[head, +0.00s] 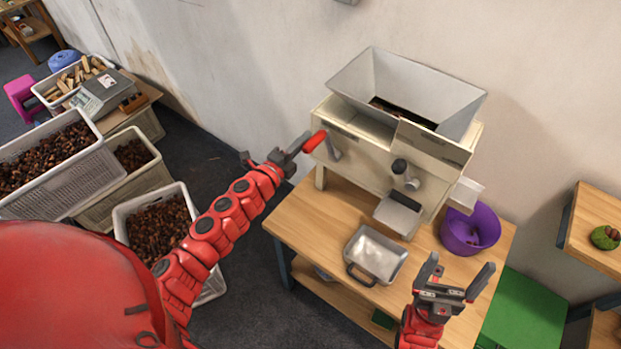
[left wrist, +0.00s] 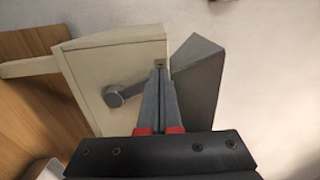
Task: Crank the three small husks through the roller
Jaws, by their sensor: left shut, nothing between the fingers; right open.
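The cream roller machine (head: 365,140) stands on a wooden table, with a wide grey hopper (head: 455,95) on top. Something dark lies low in the hopper; I cannot make out husks there. My right gripper (head: 458,270) is open and empty above the table's front right.
A metal pan (head: 375,253) sits before the chute (head: 399,214). A purple bucket (head: 470,229) stands right of it. A green-brown husk (head: 606,237) lies on a right-hand shelf (head: 590,252). Crates of chestnuts (head: 60,180) stand at left. A green box (head: 525,312) is lower right.

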